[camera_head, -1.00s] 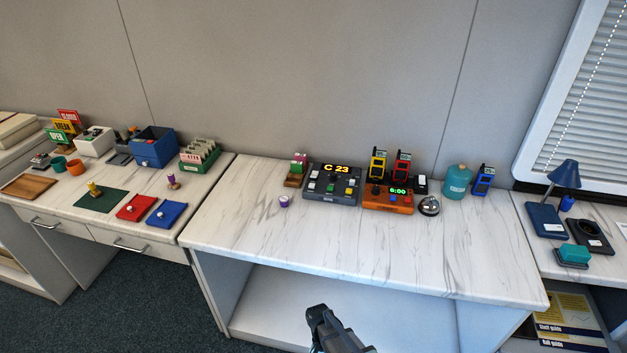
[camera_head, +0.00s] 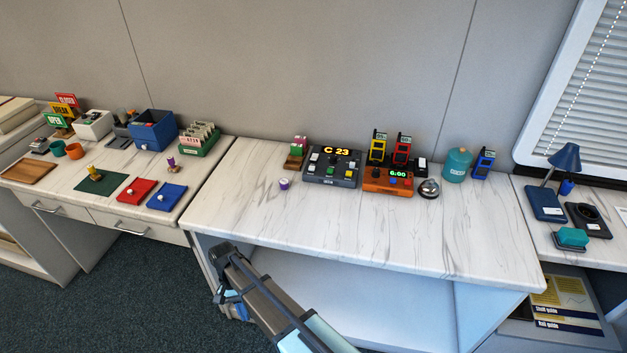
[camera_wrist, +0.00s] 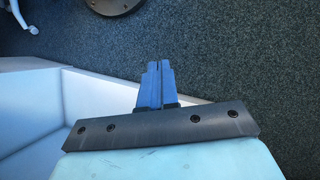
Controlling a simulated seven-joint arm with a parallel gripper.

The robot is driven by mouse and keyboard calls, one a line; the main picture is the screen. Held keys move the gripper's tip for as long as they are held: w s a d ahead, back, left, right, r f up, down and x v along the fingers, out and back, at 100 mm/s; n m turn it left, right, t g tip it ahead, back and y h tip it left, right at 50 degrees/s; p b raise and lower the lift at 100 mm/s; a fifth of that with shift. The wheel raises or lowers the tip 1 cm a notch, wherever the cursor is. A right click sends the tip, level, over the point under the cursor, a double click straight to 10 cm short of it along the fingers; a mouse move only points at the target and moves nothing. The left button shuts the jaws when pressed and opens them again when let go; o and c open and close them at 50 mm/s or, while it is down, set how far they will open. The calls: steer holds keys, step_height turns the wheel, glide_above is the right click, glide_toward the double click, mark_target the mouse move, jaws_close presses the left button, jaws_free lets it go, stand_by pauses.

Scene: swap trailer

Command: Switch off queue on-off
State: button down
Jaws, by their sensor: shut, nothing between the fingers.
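The queue console (camera_head: 332,166) is a dark grey box with a lit yellow "C 23" display and several buttons and switches. It stands on the middle marble-topped table, towards the back. Its small controls are too small to read, so I cannot tell which one is the on-off switch. My gripper (camera_head: 228,301) is low in front of the table, at its left front, well apart from the console. In the wrist view my gripper (camera_wrist: 159,66) shows blue fingers shut together with nothing between them, over the dark carpet.
The table's front half (camera_head: 370,240) is clear.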

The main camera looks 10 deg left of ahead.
steer(key=w+a+r+n+y, duration=0.25)
steer(key=a+r, duration=0.35)
steer(key=r, duration=0.3)
steer(key=w+a+r+n+t+y, duration=0.1)
steer(key=w+r+n+y, duration=0.15)
steer(key=w+r, duration=0.65)
steer(key=w+r+n+y, duration=0.25)
steer(key=w+r, duration=0.35)
steer(key=r, duration=0.7)
steer(key=w+d+r+m+t+h, duration=0.1)
steer(key=w+d+r+m, duration=0.2)
steer(key=w, duration=0.7)
steer(key=w+d+r+m+t+h, duration=0.1)
steer(key=w+d+r+m+t, duration=0.1)
steer(key=w+d, duration=0.6)
steer(key=w+d+r+m+t+h, duration=0.1)
steer(key=w+d+r+m, duration=0.4)
steer(key=w, duration=0.9)
steer(key=shift+w+d+m+t, duration=0.15)
steer(key=shift+d+m+t, duration=0.35)
steer(key=shift+d, duration=0.25)
steer(key=shift+f+h, duration=0.1)
steer(key=shift+h, duration=0.15)
